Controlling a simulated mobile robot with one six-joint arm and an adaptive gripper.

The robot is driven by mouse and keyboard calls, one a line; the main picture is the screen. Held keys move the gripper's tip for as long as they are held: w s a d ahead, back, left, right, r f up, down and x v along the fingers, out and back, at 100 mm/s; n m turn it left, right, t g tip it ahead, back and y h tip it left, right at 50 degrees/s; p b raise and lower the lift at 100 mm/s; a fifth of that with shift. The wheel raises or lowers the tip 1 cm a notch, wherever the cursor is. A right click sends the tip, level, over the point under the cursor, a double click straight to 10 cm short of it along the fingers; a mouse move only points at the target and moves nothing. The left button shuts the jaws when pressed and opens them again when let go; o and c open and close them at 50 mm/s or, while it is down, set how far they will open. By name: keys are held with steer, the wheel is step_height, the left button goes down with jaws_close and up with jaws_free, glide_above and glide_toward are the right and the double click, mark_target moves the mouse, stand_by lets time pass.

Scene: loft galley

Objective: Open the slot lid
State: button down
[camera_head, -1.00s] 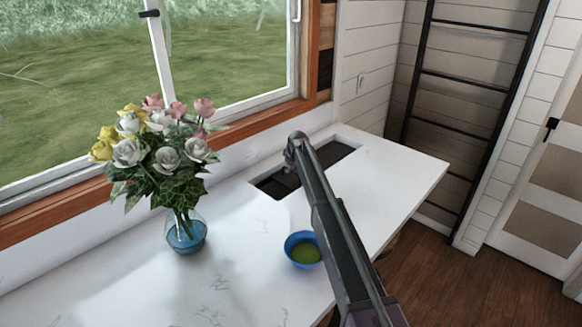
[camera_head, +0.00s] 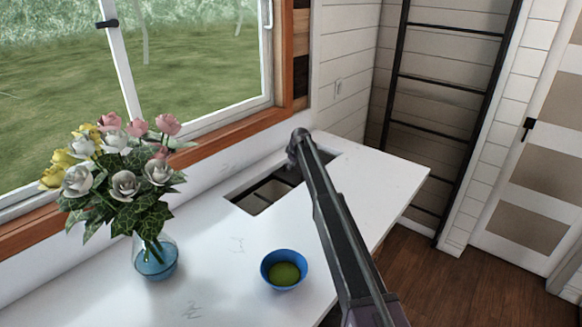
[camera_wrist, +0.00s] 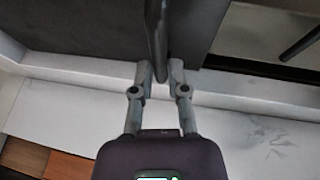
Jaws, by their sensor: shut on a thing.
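The slot lid (camera_wrist: 85,32) is a dark grey panel at the upper left of the wrist view, with a dark bar handle (camera_wrist: 156,45) standing along its middle. My gripper (camera_wrist: 160,76) has its two fingers closed on the lower end of this bar. In the head view, my gripper (camera_head: 297,150) is over the far part of the long counter slot (camera_head: 252,208). The near part of the slot is uncovered, with pale patches and dark bars showing inside. My arm hides part of the lid there.
A blue vase (camera_head: 155,258) of flowers (camera_head: 115,165) stands on the white counter (camera_head: 215,265) at left. A blue bowl (camera_head: 270,283) with green contents sits near my arm. A window is behind, and a black ladder (camera_head: 440,80) leans at the right wall.

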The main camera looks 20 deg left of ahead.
steer(key=shift+w, duration=0.1)
steer(key=c, duration=0.6)
jaws_free()
steer(key=shift+w, duration=0.1)
steer(key=shift+c, duration=0.2)
